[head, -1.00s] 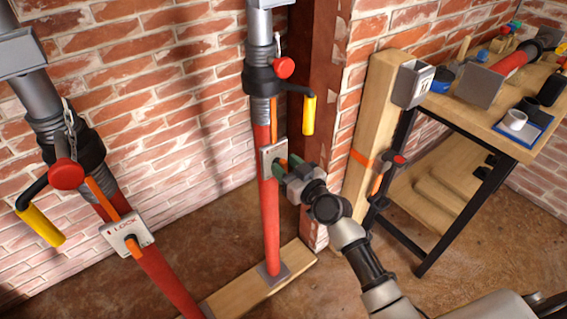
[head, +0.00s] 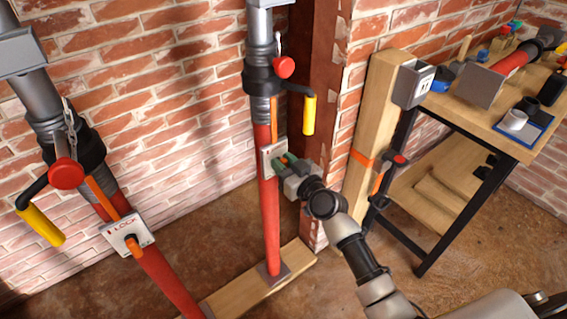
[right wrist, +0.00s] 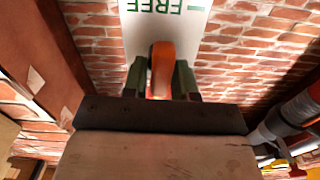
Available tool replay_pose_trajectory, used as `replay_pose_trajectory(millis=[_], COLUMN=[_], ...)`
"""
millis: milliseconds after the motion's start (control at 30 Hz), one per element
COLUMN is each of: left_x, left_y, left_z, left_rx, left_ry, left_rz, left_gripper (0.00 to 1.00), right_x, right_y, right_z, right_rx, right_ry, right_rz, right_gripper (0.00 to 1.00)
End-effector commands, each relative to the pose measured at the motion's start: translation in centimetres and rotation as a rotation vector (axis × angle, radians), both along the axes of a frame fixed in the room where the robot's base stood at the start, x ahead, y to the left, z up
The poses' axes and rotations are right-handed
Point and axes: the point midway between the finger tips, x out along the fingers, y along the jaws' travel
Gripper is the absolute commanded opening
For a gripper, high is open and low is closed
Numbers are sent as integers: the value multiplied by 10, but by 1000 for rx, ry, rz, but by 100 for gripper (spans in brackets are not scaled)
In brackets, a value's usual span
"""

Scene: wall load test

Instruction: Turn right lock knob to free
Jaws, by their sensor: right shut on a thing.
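The right prop is a red post (head: 270,225) with a white lock plate (head: 267,157) on its front. My right gripper (head: 285,161) is at this plate, its green fingers close to it. In the right wrist view the orange right lock knob (right wrist: 162,62) sits between the two fingers (right wrist: 161,82), and the gripper is shut on it. The plate (right wrist: 190,35) behind it shows the word FREE, upside down, and a short green mark. The gripper hides part of the knob, so its exact angle is hard to tell. My left gripper is out of view.
A yellow-handled crank (head: 309,114) sticks out above my right gripper. A left prop with its own LOCK plate (head: 128,233) stands at left. A wooden post (head: 375,130) and a workbench (head: 490,125) stand right of my arm. A brick wall is behind.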

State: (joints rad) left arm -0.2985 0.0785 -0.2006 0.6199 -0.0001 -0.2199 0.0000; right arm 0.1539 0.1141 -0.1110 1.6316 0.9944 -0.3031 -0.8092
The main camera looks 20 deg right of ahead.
Motion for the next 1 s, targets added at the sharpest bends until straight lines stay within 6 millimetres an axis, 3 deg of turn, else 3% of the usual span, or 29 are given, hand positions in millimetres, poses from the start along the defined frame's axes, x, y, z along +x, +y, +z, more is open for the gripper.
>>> replay_pose_trajectory(millis=[267, 1000], left_x=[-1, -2], left_y=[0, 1], left_z=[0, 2], left_rx=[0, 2], left_ry=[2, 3], left_rz=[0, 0], left_gripper=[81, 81], right_x=[1, 3], right_y=[-2, -9], right_z=[0, -5], right_rx=[143, 798], right_ry=[53, 291], right_rz=[1, 0], right_gripper=[4, 4])
